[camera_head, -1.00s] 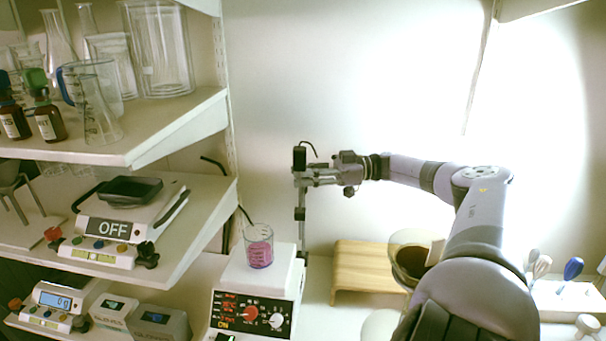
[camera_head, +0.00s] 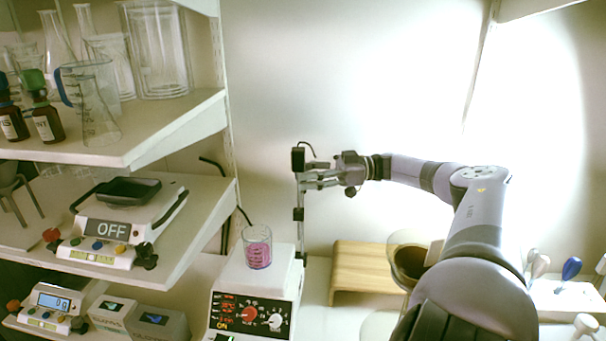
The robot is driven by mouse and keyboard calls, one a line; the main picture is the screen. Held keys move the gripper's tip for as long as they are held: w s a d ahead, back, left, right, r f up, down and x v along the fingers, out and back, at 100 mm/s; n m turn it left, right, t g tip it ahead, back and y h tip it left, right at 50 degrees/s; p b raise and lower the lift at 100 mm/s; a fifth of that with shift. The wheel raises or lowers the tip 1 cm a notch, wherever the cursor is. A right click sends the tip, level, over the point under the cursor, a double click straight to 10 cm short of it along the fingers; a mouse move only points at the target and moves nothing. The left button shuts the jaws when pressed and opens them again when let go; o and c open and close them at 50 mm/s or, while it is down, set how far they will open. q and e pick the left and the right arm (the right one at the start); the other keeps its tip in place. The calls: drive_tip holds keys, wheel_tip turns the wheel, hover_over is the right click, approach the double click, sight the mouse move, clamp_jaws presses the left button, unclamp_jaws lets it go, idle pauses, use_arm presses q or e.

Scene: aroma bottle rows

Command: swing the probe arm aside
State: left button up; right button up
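The probe stand is a thin upright post (camera_head: 300,215) behind the stirring hotplate (camera_head: 240,285), with a small black block (camera_head: 298,159) and a short curved cable at its top. A clear beaker (camera_head: 257,247) with pink liquid stands on the hotplate. My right gripper (camera_head: 308,180) reaches in from the right, its fingers pointing left at the post just below the black block. The fingertips overlap the post in the view. Whether they grip it is too small to tell. My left gripper is out of view.
Shelves at the left hold glassware, brown bottles (camera_head: 45,122) and a balance (camera_head: 105,235) marked OFF. A wooden stand (camera_head: 362,270) is right of the hotplate, beside a round glass vessel (camera_head: 407,262). Several utensils (camera_head: 570,268) stand at the far right.

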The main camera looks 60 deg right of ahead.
drive_tip(key=v, duration=0.6)
drive_tip(key=shift+s+d, duration=0.25)
drive_tip(key=shift+d, duration=0.05)
drive_tip(key=shift+r, duration=0.1)
drive_tip(key=shift+c, duration=0.4)
